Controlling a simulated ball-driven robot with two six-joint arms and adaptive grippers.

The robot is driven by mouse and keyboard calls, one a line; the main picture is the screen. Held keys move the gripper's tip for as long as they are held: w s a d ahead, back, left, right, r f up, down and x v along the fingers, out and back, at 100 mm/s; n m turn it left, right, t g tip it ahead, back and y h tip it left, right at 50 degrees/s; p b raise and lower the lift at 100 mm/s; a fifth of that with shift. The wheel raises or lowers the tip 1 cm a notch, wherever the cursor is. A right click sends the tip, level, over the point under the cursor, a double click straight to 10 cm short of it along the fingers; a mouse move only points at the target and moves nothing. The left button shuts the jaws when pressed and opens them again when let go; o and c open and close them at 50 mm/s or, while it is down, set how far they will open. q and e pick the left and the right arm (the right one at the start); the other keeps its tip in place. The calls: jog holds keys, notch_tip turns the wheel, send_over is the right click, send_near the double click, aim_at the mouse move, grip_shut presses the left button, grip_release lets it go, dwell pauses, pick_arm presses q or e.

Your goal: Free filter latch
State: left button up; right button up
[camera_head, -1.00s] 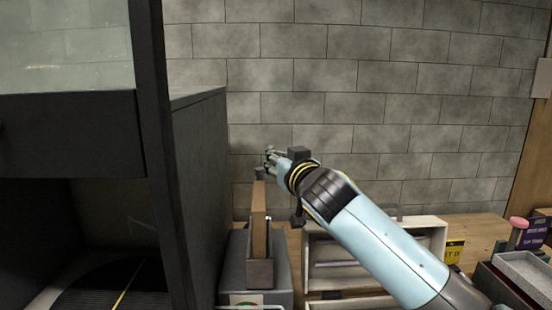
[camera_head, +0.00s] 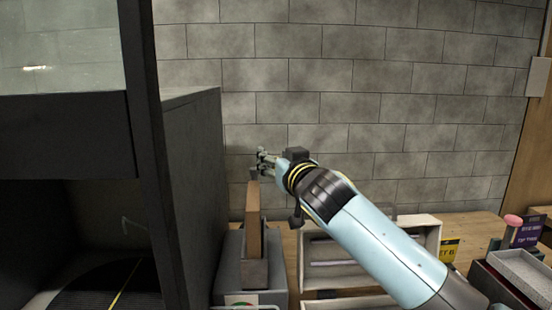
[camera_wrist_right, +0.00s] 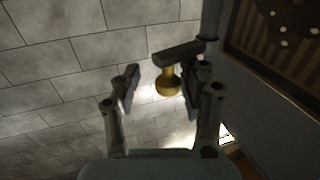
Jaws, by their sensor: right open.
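A grey box (camera_head: 228,276) stands beside the dark cabinet, with an upright brown panel (camera_head: 253,222) in a dark holder (camera_head: 255,272) on it. My right gripper (camera_head: 264,163) is just above the panel's top, near a small dark piece (camera_head: 254,173). In the right wrist view my right gripper (camera_wrist_right: 160,88) is open. A brass knob (camera_wrist_right: 168,84) under a dark crossbar (camera_wrist_right: 180,54) appears between its fingers, nearer the right finger; it may be the latch, but I cannot tell. Contact with the fingers is unclear. My left gripper is out of view.
The tall dark cabinet (camera_head: 195,190) stands close at left. A tiled wall (camera_head: 400,110) is behind. A pale tray (camera_head: 430,240), a yellow card (camera_head: 449,250) and a grey tray (camera_head: 525,272) are at right.

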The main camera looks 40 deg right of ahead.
jog(key=shift+a, duration=0.1)
jog(key=shift+s, duration=0.15)
jog(key=v, duration=1.1)
jog(key=shift+s, duration=0.3)
jog(key=shift+a, duration=0.1)
